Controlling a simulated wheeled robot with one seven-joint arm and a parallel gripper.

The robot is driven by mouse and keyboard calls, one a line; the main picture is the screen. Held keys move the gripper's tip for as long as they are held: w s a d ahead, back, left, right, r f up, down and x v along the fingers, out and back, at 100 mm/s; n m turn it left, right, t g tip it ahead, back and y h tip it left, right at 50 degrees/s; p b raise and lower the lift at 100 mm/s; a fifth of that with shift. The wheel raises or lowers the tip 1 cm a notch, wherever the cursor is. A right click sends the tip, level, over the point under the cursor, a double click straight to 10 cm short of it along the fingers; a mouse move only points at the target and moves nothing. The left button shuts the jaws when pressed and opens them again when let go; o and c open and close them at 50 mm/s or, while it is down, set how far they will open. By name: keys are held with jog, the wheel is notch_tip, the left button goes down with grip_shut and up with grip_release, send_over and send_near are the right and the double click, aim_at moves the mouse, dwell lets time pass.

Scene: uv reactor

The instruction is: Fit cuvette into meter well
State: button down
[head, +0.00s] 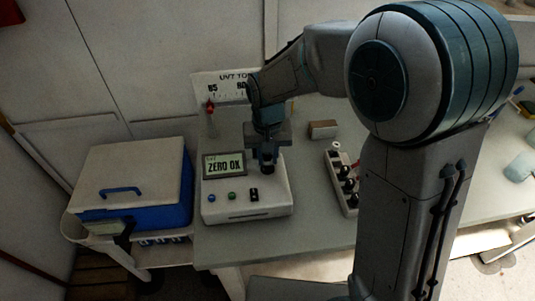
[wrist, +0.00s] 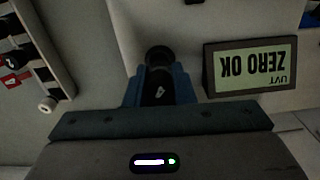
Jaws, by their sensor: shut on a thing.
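The meter (head: 246,202) is a white box on the bench. Its screen (head: 224,164) reads ZERO OK; the screen also shows upside down in the wrist view (wrist: 251,67). My gripper (head: 267,156) points down over the right part of the meter's top. In the wrist view its blue fingers (wrist: 160,88) are shut on a dark cuvette (wrist: 159,88) with a white mark like a 4. A black round part shows at the cuvette's far end, against the meter top. The well opening is hidden, so I cannot tell whether the cuvette is in it.
A rack (head: 343,184) with several black-capped cuvettes stands right of the meter. A small brown block (head: 323,129) lies behind it. A blue cooler with a white lid (head: 131,177) is at the left. A UVT scale card (head: 225,87) stands behind the meter.

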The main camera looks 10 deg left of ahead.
jog(key=shift+f+b, duration=1.05)
jog(key=shift+f, duration=0.4)
jog(key=c, duration=1.1)
grip_release()
jog(key=shift+c, duration=0.2)
jog(key=shift+r, duration=0.1)
notch_tip(320, 180, up, 14)
jog(key=shift+f+b, duration=0.1)
jog(key=shift+b, duration=0.4)
jog(key=s+d+f+m+t, duration=0.1)
jog(key=s+d+f, duration=0.1)
jog(key=s+d, duration=0.5)
jog(key=s+d+f+m+t, duration=0.1)
jog(key=s+d+f+t, duration=0.1)
jog(key=s+d, duration=0.5)
jog(key=d, duration=0.6)
jog(key=shift+d, duration=0.4)
